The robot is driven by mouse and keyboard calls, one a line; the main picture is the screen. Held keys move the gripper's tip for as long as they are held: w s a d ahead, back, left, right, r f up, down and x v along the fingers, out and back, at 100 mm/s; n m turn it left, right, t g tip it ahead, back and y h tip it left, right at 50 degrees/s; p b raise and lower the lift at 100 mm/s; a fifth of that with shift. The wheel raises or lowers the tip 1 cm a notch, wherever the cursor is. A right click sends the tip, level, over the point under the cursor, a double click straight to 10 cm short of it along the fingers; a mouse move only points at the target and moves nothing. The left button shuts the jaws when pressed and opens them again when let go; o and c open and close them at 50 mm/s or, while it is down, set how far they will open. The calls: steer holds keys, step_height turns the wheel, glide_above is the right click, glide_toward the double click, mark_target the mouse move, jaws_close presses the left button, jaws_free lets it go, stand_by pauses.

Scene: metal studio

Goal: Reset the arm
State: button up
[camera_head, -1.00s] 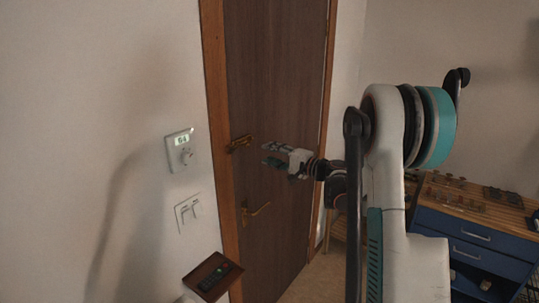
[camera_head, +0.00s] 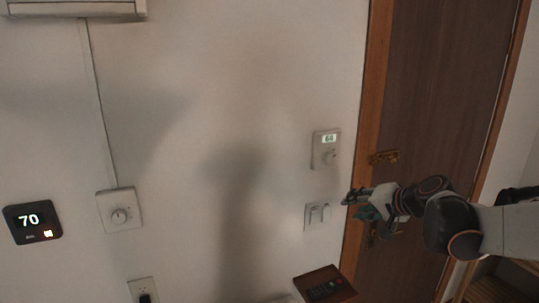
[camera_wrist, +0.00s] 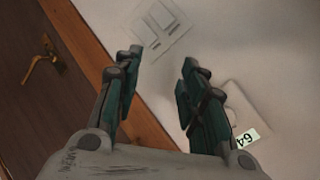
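My gripper (camera_head: 357,203) is in the head view in front of the wall, just right of a white double light switch (camera_head: 318,214). In the wrist view my gripper (camera_wrist: 158,85) has its two teal-padded fingers apart, with nothing between them. The double switch (camera_wrist: 163,28) shows beyond the fingertips. My arm reaches in from the right edge of the head view.
A brown door (camera_head: 449,110) in an orange wood frame (camera_head: 372,95) is at right. A thermostat reading 64 (camera_head: 326,149), a black one reading 70 (camera_head: 32,220) and a white dial (camera_head: 119,210) are on the wall. A brown tray (camera_head: 325,284) holds a remote.

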steer(key=s+a+f+n+g+h+b, duration=0.1)
steer(key=s+a+f+n+b, duration=0.15)
steer(key=s, duration=0.45)
steer(key=s+a+f+n+g+h+b, duration=0.1)
steer(key=s+a+f+n+h+b, duration=0.2)
steer(key=s, duration=0.4)
steer(key=s+f+b, duration=0.2)
steer(key=s+f, duration=0.3)
steer(key=s, duration=0.3)
steer(key=s+f+n+g+h+b, duration=0.1)
steer(key=s+f+b, duration=0.2)
steer(key=s+f, duration=0.3)
steer(key=s, duration=0.2)
steer(key=shift+s+d+f+g, duration=0.15)
steer(key=shift+s+g, duration=0.15)
steer(key=shift+s, duration=0.05)
steer(key=shift+c, duration=0.6)
